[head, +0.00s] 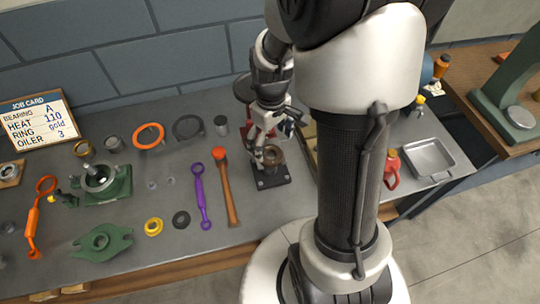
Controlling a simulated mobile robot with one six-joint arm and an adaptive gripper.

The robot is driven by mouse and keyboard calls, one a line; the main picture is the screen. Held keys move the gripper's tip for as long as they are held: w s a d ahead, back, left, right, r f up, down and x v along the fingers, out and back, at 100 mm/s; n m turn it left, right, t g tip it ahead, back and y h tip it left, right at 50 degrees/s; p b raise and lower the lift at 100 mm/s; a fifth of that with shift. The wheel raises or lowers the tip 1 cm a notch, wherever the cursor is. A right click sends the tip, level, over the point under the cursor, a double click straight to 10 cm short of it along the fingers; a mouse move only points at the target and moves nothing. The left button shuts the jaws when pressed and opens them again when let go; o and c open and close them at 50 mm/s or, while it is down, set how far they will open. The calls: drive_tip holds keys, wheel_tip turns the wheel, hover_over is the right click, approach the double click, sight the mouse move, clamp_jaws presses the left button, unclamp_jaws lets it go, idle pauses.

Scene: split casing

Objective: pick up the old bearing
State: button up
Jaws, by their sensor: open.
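My gripper (262,150) points down over a small black block (272,181) near the middle of the bench. Its jaws are open, at a brownish round ring-shaped part (275,157) on top of the block. This brownish part may be the old bearing; the view is too small to be sure. The fingers cover its left side, and I cannot tell whether they touch it.
A hammer (227,190) and a purple wrench (201,196) lie just left of the block. Green casing parts (103,242), rings and a job card (37,119) are farther left. A metal tray (430,156) and red oiler (391,170) are right.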

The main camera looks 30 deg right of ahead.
sight(270, 158)
wheel_tip(270, 158, down, 5)
drive_tip(key=shift+a+f+b, duration=0.1)
drive_tip(key=shift+a+b, duration=0.05)
drive_tip(key=shift+b, duration=0.85)
drive_tip(key=shift+s, duration=0.1)
drive_tip(key=shift+c, duration=0.6)
drive_tip(key=c, duration=1.3)
drive_tip(key=shift+o, duration=0.2)
drive_tip(key=shift+r, duration=0.3)
